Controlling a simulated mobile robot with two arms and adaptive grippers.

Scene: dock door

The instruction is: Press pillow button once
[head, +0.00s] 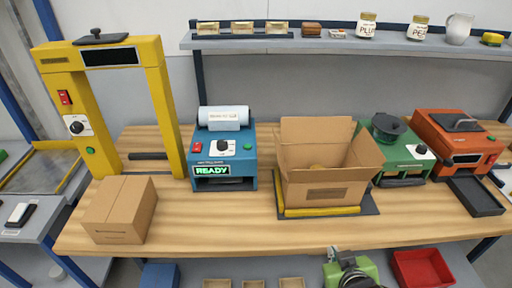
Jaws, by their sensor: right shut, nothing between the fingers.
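The blue pillow machine (222,158) stands on the wooden bench, left of the middle, with a white roll (223,117) on top. Its front panel has a red button (197,147), a white dial plate (222,147) and a green button (248,146). Its display (212,170) reads READY in green. My right gripper (338,253) shows at the bottom edge, right of the middle, shut and empty. It is well apart from the machine. My left gripper is not in view.
An open carton (327,180) stands right of the machine on a dark pad. A closed carton (119,208) and a yellow frame (165,110) are to its left. Green (402,158) and orange (455,140) machines stand further right. The bench front before the blue machine is clear.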

